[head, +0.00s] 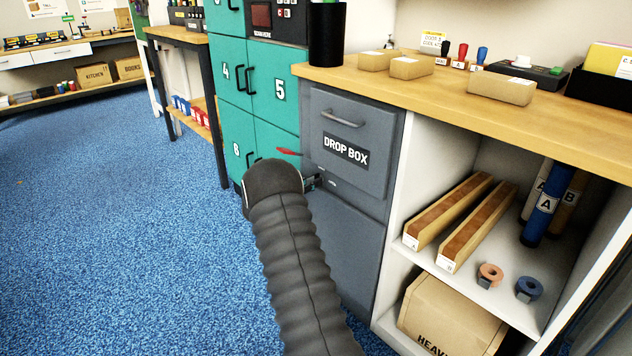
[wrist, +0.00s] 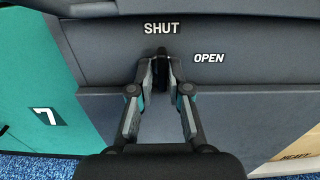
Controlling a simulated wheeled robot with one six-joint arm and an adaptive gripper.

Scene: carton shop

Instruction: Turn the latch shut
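The latch (wrist: 162,69) is a small dark lever on the grey drop box front (head: 339,197). In the wrist view it stands roughly upright, below the printed word SHUT (wrist: 161,28); the word OPEN (wrist: 209,58) is to its right. My gripper (wrist: 162,75) has one fingertip on each side of the latch, and the pads appear closed against it. The fingers partly cover its lower part. In the head view, my dark arm hides most of my gripper (head: 315,181) and the latch.
The drop box drawer (head: 345,152) with its bar handle (head: 343,119) is closed. Teal lockers (head: 262,96) stand to the left. A white shelf unit (head: 432,160) with wooden troughs is at right, under a wooden counter (head: 420,98). Blue carpet (head: 120,200) is clear at left.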

